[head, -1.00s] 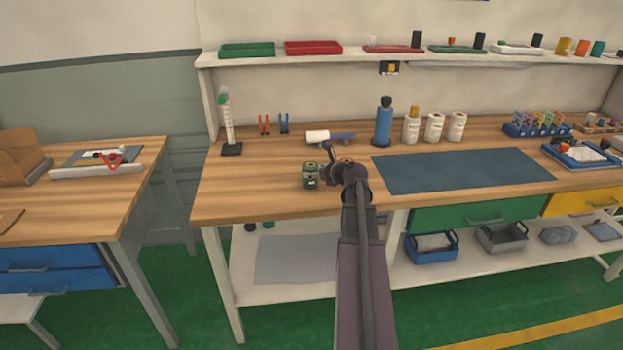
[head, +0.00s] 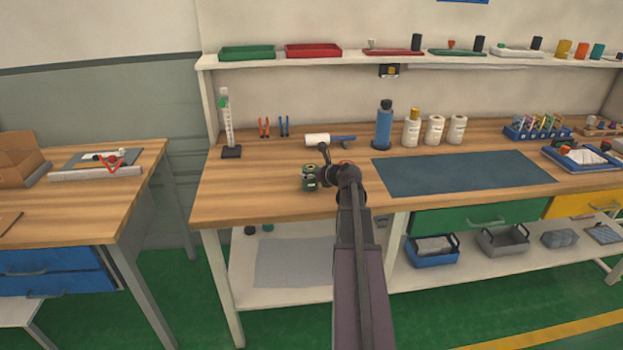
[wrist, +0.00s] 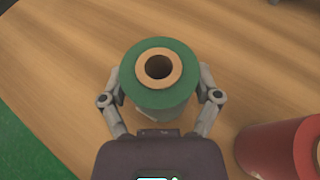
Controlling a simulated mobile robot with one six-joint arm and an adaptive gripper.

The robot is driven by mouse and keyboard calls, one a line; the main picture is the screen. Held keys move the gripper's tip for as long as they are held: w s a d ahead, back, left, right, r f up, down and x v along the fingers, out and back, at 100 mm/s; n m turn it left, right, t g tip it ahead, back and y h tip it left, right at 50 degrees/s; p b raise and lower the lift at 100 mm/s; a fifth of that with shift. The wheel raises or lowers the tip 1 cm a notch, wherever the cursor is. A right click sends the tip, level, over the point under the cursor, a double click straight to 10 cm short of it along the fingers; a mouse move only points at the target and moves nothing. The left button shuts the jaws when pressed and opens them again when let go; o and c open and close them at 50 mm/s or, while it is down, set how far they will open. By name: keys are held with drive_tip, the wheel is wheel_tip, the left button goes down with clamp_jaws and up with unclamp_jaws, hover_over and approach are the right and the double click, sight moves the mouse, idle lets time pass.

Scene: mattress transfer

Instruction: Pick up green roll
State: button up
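The green roll (head: 309,180) stands upright on the wooden workbench near its front edge. In the wrist view the green roll (wrist: 180,90) shows its round green top with a tan core and a dark hole. My gripper (wrist: 160,82) has one finger on each side of the roll, close to its sides. I cannot tell whether the fingers touch it, as the roll's top hides their tips. In the head view my gripper (head: 318,177) is at the roll, small and partly hidden by my arm.
On the bench are a white roller with a blue handle (head: 330,140), a blue bottle (head: 384,125) and a dark mat (head: 460,173). Bare bench lies left of the green roll.

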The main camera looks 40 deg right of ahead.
sight(311, 167)
drive_tip(key=c, duration=0.4)
drive_tip(key=shift+r, duration=0.2)
wheel_tip(311, 167, up, 4)
drive_tip(key=p, duration=0.4)
drive_tip(key=shift+f, duration=0.2)
drive_tip(key=s+d+r+p, duration=0.1)
drive_tip(key=s+d, duration=0.3)
drive_tip(key=s, duration=1.1)
drive_tip(key=shift+s, duration=0.25)
